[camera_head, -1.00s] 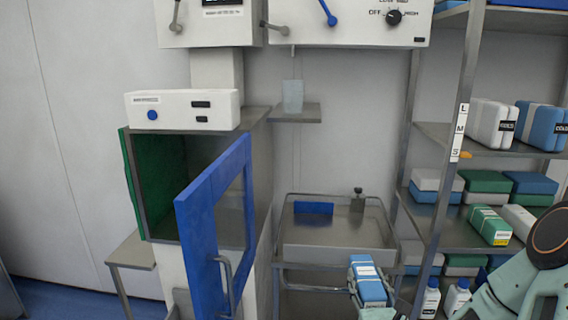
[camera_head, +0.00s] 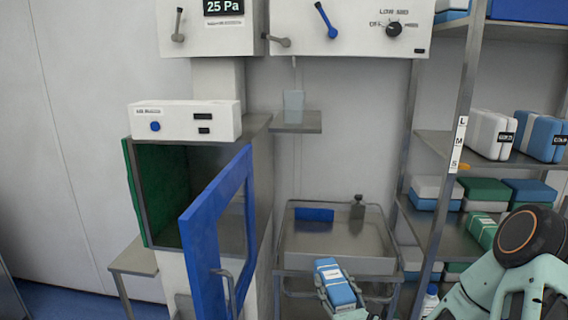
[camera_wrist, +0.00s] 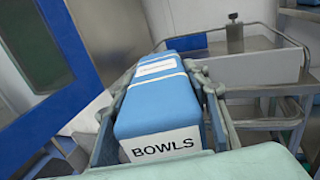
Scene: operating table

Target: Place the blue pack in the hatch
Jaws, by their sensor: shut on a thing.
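The blue pack (camera_head: 336,284) is a box with white straps and a white label; its end reads "BOWLS" in the wrist view (camera_wrist: 160,105). My gripper (camera_head: 338,292) is shut on the pack's sides and holds it in front of the steel cart, with its fingers along both sides in the wrist view. The hatch (camera_head: 170,185) is an open steel-lined box at left centre. Its blue-framed door (camera_head: 205,225) stands swung open toward the camera, right of the opening, and hides part of the inside. The pack is right of the door, apart from it.
A steel cart (camera_head: 340,262) with a raised rim holds a blue item and a small dark bottle. Shelves (camera_head: 470,145) with several packs stand at right. A small ledge (camera_head: 297,122) with a cup juts out beside the hatch. A white control box (camera_head: 185,120) sits on the hatch.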

